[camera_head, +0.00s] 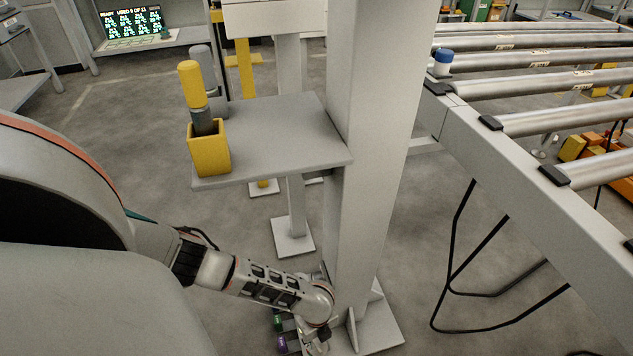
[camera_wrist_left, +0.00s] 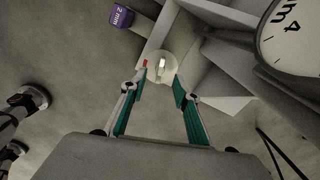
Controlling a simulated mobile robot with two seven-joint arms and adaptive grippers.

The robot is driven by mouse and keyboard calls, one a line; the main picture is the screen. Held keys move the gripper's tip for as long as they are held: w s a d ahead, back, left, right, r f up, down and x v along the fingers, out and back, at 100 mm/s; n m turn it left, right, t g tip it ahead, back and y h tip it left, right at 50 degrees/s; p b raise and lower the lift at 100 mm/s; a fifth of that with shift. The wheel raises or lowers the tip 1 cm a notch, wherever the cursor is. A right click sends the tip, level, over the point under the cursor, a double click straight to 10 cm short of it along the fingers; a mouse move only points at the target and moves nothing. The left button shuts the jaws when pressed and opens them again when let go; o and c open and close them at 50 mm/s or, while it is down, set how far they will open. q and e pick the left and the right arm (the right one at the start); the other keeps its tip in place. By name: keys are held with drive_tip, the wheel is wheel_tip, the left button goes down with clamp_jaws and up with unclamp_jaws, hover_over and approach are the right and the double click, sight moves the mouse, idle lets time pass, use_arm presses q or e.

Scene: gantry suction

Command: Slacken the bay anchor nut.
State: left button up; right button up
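The bay anchor nut seems to be the small pale block on a round light washer (camera_wrist_left: 163,67) at the foot of the grey post (camera_head: 370,150), in the left wrist view. A small red mark is beside its left edge. My left gripper (camera_wrist_left: 160,80) is open, with its two teal-padded fingers apart and their tips near the two sides of the washer. I cannot tell whether they touch it. In the head view my left arm reaches down to the post's base plate (camera_head: 385,325), and the nut is hidden there. My right gripper is not in view.
A purple tagged piece (camera_wrist_left: 121,16) is near the base. A round dial (camera_wrist_left: 290,45) is at the upper right of the wrist view. A grey shelf (camera_head: 275,135) with a yellow holder (camera_head: 209,150) juts from the post above my arm. A roller conveyor (camera_head: 540,85) stands right.

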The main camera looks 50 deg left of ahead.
sight(316, 345)
use_arm(q)
wheel_tip(316, 345, up, 8)
idle(0.4)
idle(0.5)
